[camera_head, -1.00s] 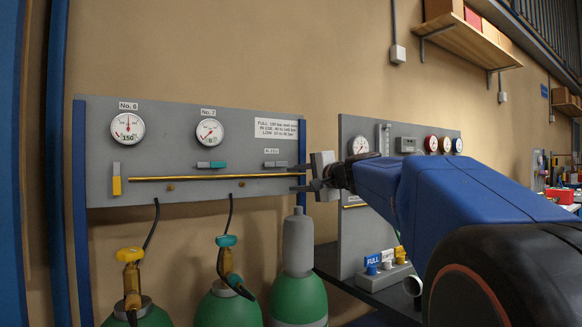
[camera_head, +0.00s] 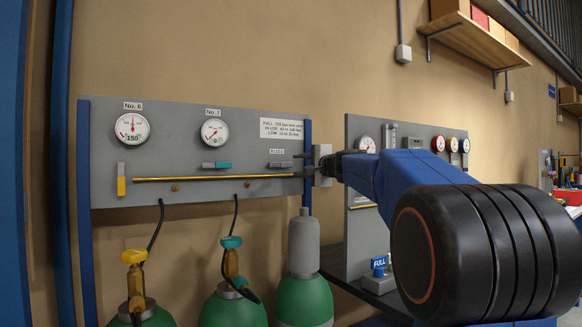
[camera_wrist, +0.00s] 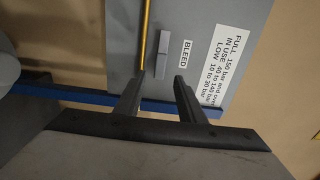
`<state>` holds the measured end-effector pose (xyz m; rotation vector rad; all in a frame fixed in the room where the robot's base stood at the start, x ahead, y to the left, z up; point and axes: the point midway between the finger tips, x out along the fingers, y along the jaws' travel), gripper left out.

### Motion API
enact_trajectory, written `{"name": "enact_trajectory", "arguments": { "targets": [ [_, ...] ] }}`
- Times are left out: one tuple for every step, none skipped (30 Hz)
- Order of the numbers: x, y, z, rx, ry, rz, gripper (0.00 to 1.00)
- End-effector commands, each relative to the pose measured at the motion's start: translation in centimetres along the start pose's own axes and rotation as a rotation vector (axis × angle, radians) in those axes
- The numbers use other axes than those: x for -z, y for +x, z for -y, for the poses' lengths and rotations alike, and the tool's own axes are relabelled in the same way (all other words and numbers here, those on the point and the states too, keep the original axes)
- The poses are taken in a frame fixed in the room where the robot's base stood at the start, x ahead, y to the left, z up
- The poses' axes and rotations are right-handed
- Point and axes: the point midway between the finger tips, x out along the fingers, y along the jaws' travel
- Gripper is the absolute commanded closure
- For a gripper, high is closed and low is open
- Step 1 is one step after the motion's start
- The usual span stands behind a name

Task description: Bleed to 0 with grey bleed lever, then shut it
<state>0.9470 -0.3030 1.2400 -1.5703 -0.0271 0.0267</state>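The grey bleed lever (camera_head: 280,164) is on the grey panel (camera_head: 245,128), under the BLEED label, at the right end of the brass pipe (camera_head: 220,178). It lies level, along the pipe. In the wrist view the lever (camera_wrist: 163,42) is ahead of my gripper (camera_wrist: 158,87), whose two dark fingers are spread, with nothing between them. In the head view my gripper (camera_head: 306,165) is at the panel's right edge, just right of the lever and apart from it. Gauges No. 6 (camera_head: 132,127) and No. 7 (camera_head: 214,131) face out; No. 6's needle points up. Exact readings are too small to tell.
A yellow lever (camera_head: 121,186) stands upright and a teal lever (camera_head: 217,165) lies level on the panel. Green cylinders (camera_head: 304,302) stand below. A blue post (camera_head: 308,140) edges the panel. A second gauge panel (camera_head: 360,235) is to the right, behind my arm.

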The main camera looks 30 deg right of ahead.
Motion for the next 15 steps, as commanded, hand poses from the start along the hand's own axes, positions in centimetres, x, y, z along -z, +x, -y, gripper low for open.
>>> {"name": "enact_trajectory", "arguments": {
  "targets": [
    [0.0, 1.0, -0.1, -0.002, 0.001, 0.002, 0.64],
    [0.0, 1.5, -0.1, -0.001, 0.001, 0.002, 0.64],
    [0.0, 2.2, -0.1, -0.001, 0.0, 0.002, 0.64],
    [0.0, 2.7, -0.1, -0.001, 0.001, 0.002, 0.64],
    [0.0, 3.1, -0.1, -0.001, 0.001, 0.002, 0.64],
    [-0.1, 3.6, -0.1, -0.001, 0.001, 0.002, 0.64],
    [0.0, 4.0, 0.0, 0.0, 0.001, 0.002, 0.64],
    [0.0, 4.4, -0.1, -0.001, 0.001, 0.001, 0.64],
    [0.0, 4.8, -0.1, -0.001, 0.001, 0.001, 0.64],
    [0.0, 5.1, -0.1, -0.001, 0.001, 0.001, 0.64],
    [0.0, 5.3, -0.1, -0.001, 0.0, 0.001, 0.64],
    [0.0, 5.5, 0.0, 0.0, 0.0, 0.001, 0.64],
    [0.0, 5.7, 0.0, 0.0, 0.0, 0.0, 0.64],
    [0.0, 5.8, 0.0, 0.0, 0.0, 0.0, 0.64],
    [0.0, 5.9, 0.0, -0.001, 0.0, 0.0, 0.64]
  ]
}}
